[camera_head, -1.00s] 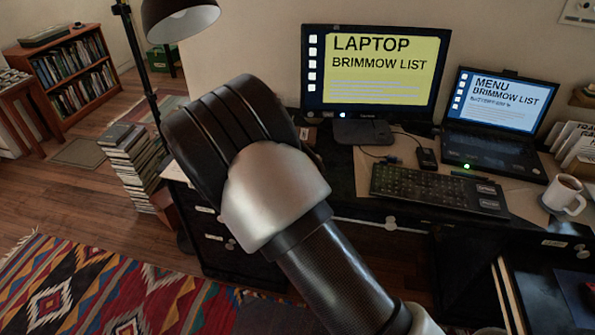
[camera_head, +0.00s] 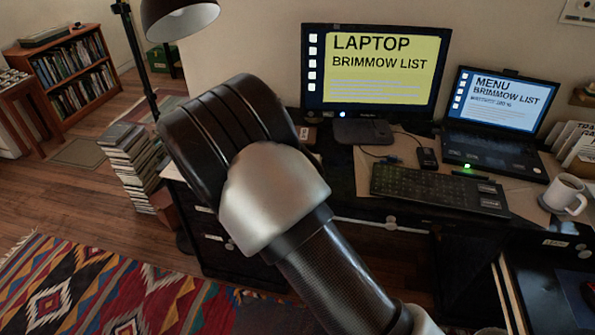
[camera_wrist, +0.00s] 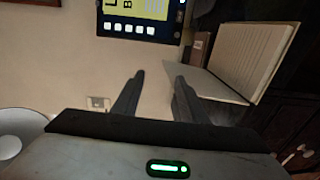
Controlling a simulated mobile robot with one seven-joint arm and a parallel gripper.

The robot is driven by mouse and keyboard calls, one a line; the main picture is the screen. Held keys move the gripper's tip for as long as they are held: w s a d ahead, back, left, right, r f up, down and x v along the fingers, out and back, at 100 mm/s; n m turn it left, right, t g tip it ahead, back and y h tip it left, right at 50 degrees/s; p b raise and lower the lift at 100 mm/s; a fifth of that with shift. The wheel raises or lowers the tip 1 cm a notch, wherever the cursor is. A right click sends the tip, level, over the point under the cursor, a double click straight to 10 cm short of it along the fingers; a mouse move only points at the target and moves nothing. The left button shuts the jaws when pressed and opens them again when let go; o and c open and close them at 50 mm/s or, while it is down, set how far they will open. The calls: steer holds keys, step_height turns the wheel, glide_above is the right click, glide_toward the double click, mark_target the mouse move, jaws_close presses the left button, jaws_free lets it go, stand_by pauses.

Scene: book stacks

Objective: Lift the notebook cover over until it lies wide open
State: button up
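The notebook shows in the wrist view as two cream panels at an angle to each other, so it looks partly open. One broad panel (camera_wrist: 243,58) has a dark edge, and a second cream panel (camera_wrist: 212,84) meets it lower left. I cannot tell for sure which one is the cover. My gripper (camera_wrist: 159,76) is open and empty, its two dark fingers apart. The right finger is close to the lower left panel in the picture; I cannot tell whether they touch. In the head view my arm hides the notebook and the gripper.
The desk holds a monitor (camera_head: 372,75), a laptop (camera_head: 500,105), a keyboard (camera_head: 437,190) and a white mug (camera_head: 564,194) at the right. The monitor also shows at the top of the wrist view (camera_wrist: 140,22). A book stack (camera_head: 132,163) stands on the floor, left of my arm.

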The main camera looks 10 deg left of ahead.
steer(key=shift+a+r, duration=0.15)
steer(key=shift+a, duration=0.6)
steer(key=shift+a, duration=0.1)
steer(key=shift+a+b, duration=0.65)
steer(key=shift+a, duration=0.45)
steer(key=s+r+p, duration=0.1)
steer(key=s+r, duration=0.4)
steer(key=shift+r, duration=0.25)
stand_by(0.4)
stand_by(0.8)
